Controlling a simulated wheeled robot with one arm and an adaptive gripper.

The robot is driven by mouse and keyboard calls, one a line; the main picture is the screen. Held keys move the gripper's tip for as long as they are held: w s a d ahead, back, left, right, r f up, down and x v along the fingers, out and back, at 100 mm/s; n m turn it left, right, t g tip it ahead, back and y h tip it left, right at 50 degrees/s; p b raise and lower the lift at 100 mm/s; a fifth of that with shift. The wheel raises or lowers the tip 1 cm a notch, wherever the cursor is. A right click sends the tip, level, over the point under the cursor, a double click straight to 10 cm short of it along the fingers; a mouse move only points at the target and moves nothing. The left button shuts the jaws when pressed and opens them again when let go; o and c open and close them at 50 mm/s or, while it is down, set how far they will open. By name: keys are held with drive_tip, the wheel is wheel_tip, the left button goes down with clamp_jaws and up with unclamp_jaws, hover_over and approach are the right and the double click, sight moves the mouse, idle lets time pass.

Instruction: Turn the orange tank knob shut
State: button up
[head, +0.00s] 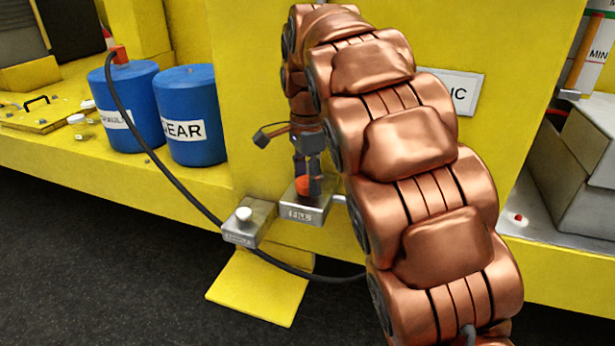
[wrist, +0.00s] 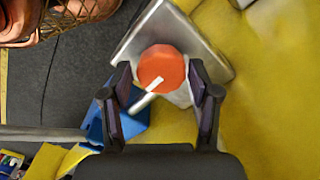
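The orange tank knob (wrist: 161,68) is a round disc with a white mark, on top of a grey metal box (wrist: 200,42). In the wrist view the knob lies between and just beyond the two fingertips of my gripper (wrist: 160,80). The fingers stand apart, with a visible gap on at least the left side of the knob. In the head view my gripper (head: 308,180) points down over the box (head: 305,213), and part of the orange knob (head: 302,186) shows behind the fingers. The box's label is hard to read.
Another blue drum (head: 195,145) stands beside a yellow wall (head: 235,60).

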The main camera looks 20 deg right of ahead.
sight(307, 181)
drive_tip(key=shift+o, duration=0.9)
drive_tip(key=shift+r, duration=3.8)
